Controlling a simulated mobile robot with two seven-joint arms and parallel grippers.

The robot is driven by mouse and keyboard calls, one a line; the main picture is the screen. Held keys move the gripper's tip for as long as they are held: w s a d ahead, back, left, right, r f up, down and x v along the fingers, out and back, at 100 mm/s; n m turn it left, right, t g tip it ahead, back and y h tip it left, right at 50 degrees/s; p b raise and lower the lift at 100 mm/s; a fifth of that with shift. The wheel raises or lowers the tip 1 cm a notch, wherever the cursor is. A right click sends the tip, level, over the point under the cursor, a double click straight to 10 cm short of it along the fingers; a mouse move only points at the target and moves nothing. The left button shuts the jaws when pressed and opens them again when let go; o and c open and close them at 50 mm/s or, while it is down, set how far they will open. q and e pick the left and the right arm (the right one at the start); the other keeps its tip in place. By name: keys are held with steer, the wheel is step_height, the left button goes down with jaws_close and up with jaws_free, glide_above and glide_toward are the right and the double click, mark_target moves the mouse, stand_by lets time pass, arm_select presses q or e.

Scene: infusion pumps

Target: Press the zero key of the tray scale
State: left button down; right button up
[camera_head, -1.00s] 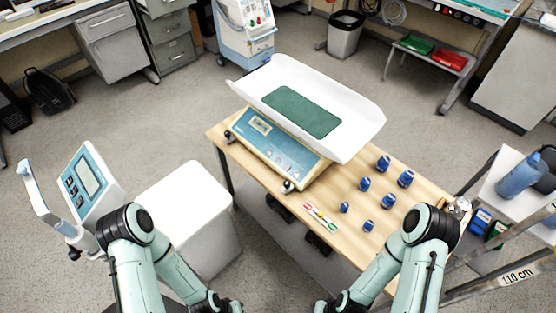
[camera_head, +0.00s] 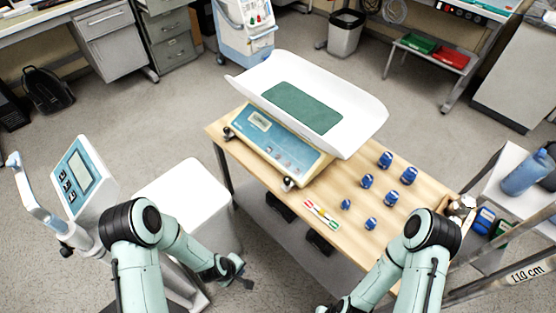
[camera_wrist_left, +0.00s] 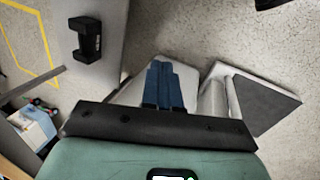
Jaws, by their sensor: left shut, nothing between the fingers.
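The tray scale has a white curved tray (camera_head: 361,116) with a green mat, above a cream and blue control panel (camera_head: 270,142) with a small display. Small keys (camera_head: 289,154) sit on the panel's right part. Their labels are too small to read, so I cannot tell which is zero. My left gripper (camera_head: 244,271) is below and left of the panel, off the table and well apart from the scale. In the left wrist view its blue fingers (camera_wrist_left: 163,86) are together and empty. My right gripper is out of frame; only its arm shows at the bottom.
A white bin (camera_head: 180,193) and a monitor on a stand (camera_head: 80,177) are at left.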

mark_target(278, 157)
arm_select(q)
steer(key=w+d+r+n+t+b, duration=0.25)
steer(key=w+r+n, duration=0.2)
steer(key=w, duration=0.45)
steer(key=w+d+r+n+t+b, duration=0.1)
steer(key=w+r+n+t, duration=0.3)
steer(key=w, duration=0.6)
steer(key=w+d+r+n+t+b, duration=0.1)
steer(key=w+d+r+n, duration=0.1)
steer(key=r, duration=0.5)
steer(key=w+d+r+n+t+h+b, duration=0.1)
steer(key=w+d+r+n, duration=0.1)
steer(key=w+r, duration=0.3)
steer(key=w+d+r+n+t+b, duration=0.1)
steer(key=w+r+n, duration=0.3)
steer(key=r, duration=0.5)
steer(key=shift+w+d, duration=0.25)
steer(key=shift+d, duration=0.4)
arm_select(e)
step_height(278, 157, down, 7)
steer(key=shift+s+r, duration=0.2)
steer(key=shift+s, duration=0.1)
